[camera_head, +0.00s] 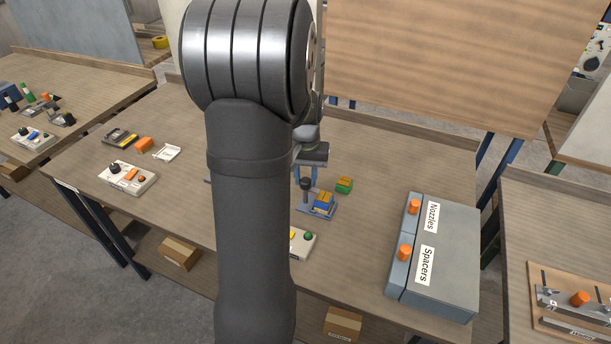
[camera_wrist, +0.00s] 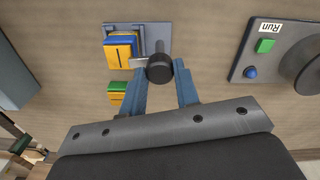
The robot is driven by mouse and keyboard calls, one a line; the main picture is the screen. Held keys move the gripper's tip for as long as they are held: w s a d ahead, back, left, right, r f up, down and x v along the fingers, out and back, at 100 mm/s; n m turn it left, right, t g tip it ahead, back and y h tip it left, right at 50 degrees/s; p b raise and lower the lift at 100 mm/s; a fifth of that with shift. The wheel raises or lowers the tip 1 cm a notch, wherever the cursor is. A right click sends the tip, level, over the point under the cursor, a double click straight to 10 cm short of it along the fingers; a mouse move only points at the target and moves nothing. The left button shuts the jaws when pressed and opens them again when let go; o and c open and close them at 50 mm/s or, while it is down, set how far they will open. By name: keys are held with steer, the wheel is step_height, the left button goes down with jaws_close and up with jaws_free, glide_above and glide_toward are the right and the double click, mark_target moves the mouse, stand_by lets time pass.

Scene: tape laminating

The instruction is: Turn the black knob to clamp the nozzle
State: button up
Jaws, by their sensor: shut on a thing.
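The black knob (camera_wrist: 160,70) stands on a grey-blue clamp fixture (camera_wrist: 157,32) in the wrist view. My gripper (camera_wrist: 163,66) has its two blue fingers on either side of the knob and is shut on it. A pale metal bar (camera_wrist: 138,62) reaches left from the knob. A yellow block with blue on top (camera_wrist: 121,50) sits in the fixture beside the knob. I cannot make out the nozzle clearly. In the head view the knob (camera_head: 305,183) and fixture (camera_head: 317,213) show right of my arm, which hides much of the gripper.
A green and yellow block (camera_head: 344,185) lies next to the fixture. A control box labelled Run (camera_wrist: 263,72) with buttons and a dial is close by. Boxes marked Nozzles (camera_head: 460,216) and Spacers (camera_head: 440,287) stand at right. Table space between them and the fixture is clear.

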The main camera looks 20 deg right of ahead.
steer(key=shift+m, duration=0.5)
steer(key=o, duration=1)
steer(key=shift+c, duration=0.2)
steer(key=shift+r, duration=0.1)
step_height(320, 180, up, 17)
steer(key=shift+r, duration=0.15)
